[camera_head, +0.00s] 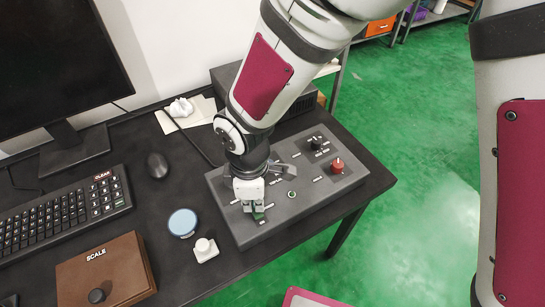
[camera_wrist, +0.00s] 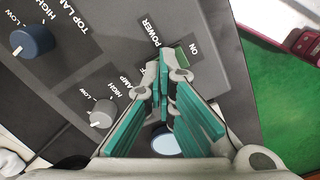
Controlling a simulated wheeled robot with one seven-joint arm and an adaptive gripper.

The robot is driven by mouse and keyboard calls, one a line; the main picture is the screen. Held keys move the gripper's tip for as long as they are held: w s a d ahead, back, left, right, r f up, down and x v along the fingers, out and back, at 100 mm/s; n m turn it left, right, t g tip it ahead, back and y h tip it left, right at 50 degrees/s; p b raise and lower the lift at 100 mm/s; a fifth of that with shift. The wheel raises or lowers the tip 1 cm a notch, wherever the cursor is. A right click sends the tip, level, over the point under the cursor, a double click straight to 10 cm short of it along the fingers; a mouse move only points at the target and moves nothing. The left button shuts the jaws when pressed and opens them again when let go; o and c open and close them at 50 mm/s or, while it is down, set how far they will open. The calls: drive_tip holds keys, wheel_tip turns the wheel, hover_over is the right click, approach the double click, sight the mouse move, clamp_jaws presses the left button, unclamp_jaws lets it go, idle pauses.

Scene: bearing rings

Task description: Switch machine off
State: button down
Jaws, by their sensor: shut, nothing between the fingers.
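The machine's control panel (camera_head: 300,213) is a dark grey box on the black desk. In the wrist view the panel (camera_wrist: 95,50) carries a green power switch (camera_wrist: 184,55) between the labels "ON" and a partly hidden "OFF". My gripper (camera_head: 257,212) points down over the panel's near left part. In the wrist view its green-padded fingers (camera_wrist: 165,72) are shut with nothing between them. The tips are right beside the green switch and cover part of it. I cannot tell whether they touch it.
The panel has a red knob (camera_head: 337,165), a black knob (camera_head: 316,143), a blue knob (camera_wrist: 33,41) and a grey knob (camera_wrist: 102,113). Left of it are a light-blue disc (camera_head: 182,222), a small white device (camera_head: 205,249), a mouse (camera_head: 157,165), a keyboard (camera_head: 65,215) and a brown scale (camera_head: 105,272).

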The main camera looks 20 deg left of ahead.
drive_tip(key=shift+r+p, duration=2.7)
drive_tip(key=shift+r, duration=0.85)
drive_tip(key=w+d+r+m+t+p, duration=0.1)
drive_tip(key=w+d+r+m, duration=0.1)
drive_tip(key=d+r+m, duration=0.5)
drive_tip(key=w+d+r+m+t+p, duration=0.1)
drive_tip(key=w+d+r+m, duration=0.2)
drive_tip(key=d+r, duration=0.8)
drive_tip(key=s+d+r+m+t, duration=0.1)
drive_tip(key=s+d+r+m, duration=0.4)
drive_tip(key=d, duration=0.3)
drive_tip(key=s+d+r+m+t+p, duration=0.1)
drive_tip(key=s+d+r+m, duration=0.3)
drive_tip(key=s+d+m, duration=0.3)
drive_tip(key=shift+s+d+r, duration=0.35)
drive_tip(key=shift+s+d, duration=0.4)
drive_tip(key=shift+s, duration=0.05)
